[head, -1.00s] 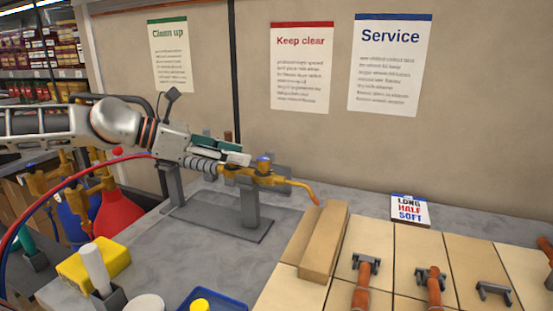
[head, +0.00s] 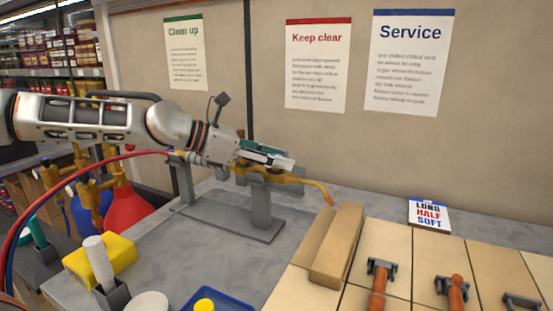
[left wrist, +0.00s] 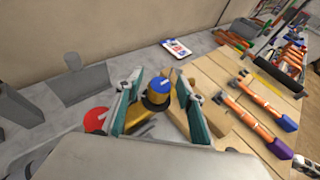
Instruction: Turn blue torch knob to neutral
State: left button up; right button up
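The brass torch (head: 308,183) rests on a grey stand (head: 262,208) on the bench, its curved tip pointing right. My left gripper (head: 292,162) is over the torch in the head view and hides the knobs there. In the left wrist view, the blue torch knob (left wrist: 158,88) shows between the two teal fingers of my left gripper (left wrist: 160,80). The fingers are apart, with visible gaps beside the knob. A red knob (left wrist: 95,119) lies left of the left finger. My right gripper is not in view.
A wooden block (head: 338,245) lies right of the stand, beside boards with orange-handled tools (head: 377,290). A yellow sponge (head: 100,262) and a blue tray (head: 225,300) are at the front. Red and blue hoses run at left.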

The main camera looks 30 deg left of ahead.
pick_arm(q)
jog(key=shift+c, duration=0.3)
grip_shut()
